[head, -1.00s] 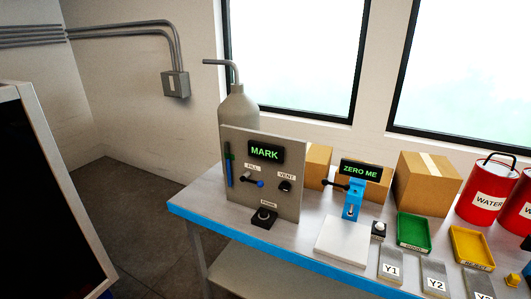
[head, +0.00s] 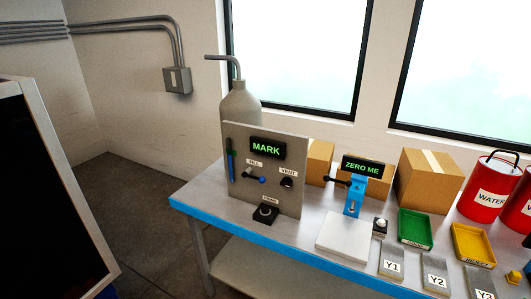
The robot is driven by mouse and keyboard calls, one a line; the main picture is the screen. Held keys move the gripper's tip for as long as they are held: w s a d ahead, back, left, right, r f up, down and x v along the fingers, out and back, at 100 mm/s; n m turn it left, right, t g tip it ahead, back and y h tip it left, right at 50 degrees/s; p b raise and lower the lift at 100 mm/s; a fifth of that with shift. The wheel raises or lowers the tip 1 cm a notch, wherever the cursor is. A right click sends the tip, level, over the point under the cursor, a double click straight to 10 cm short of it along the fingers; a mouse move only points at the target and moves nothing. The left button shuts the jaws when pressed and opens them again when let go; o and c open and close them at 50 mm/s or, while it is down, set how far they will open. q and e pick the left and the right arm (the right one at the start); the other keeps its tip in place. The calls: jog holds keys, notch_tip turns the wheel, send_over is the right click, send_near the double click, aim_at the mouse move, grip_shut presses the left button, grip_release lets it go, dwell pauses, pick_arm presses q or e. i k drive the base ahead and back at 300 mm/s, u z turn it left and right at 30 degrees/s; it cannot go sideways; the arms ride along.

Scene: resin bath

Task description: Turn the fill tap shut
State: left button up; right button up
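The fill tap (head: 254,177) is on the grey upright panel (head: 272,202), under a small FILL label. A display (head: 265,148) above reads MARK in green. A blue level strip (head: 230,160) runs down the panel's left side. A grey bottle (head: 238,100) with a bent spout stands behind the panel. Neither gripper is in view.
The panel stands at the left end of a blue-edged table (head: 225,223). To its right are a blue stand with a ZERO ME display (head: 362,167), a white plate (head: 343,237), green (head: 415,228) and yellow (head: 473,245) trays, boxes (head: 428,180) and red WATER cans (head: 490,185).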

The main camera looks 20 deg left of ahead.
aim_at(261, 180)
jog(key=z, duration=1.3)
jog(key=i, duration=1.4)
jog(key=u, duration=2.75)
